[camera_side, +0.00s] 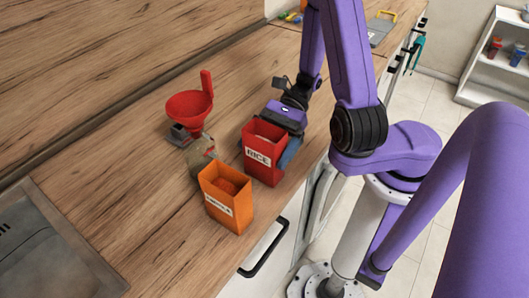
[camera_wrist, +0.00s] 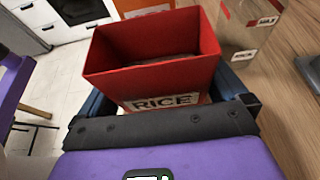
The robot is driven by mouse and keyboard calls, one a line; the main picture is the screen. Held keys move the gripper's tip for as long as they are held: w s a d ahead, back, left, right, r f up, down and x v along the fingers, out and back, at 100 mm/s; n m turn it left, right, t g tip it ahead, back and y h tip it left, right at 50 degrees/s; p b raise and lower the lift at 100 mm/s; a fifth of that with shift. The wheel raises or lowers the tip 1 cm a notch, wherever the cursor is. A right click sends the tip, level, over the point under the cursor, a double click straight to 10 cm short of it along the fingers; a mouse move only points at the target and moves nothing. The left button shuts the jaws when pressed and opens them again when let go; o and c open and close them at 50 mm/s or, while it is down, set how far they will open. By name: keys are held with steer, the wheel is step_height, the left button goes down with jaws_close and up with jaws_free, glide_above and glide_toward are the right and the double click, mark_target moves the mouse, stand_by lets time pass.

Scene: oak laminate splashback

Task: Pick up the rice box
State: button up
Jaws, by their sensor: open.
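The rice box (camera_side: 258,168) is an open-topped red box with a white RICE label, upright on the wooden counter in the side view. In the wrist view the rice box (camera_wrist: 150,82) fills the middle, label towards my palm. My gripper (camera_side: 274,136) is low at the box's far side in the side view. Its blue fingers are open, one on each side of the box, as the wrist view of my gripper (camera_wrist: 163,103) shows.
An orange labelled box (camera_side: 224,207) stands close in front of the rice box. A beige, partly clear container (camera_side: 201,155) is to its left, also in the wrist view (camera_wrist: 250,32). A red funnel-like vessel (camera_side: 189,108) stands further back. The counter's front edge is close by on the right.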

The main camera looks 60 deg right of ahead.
steer(key=shift+a+f, duration=0.1)
steer(key=shift+a, duration=0.2)
steer(key=c, duration=0.9)
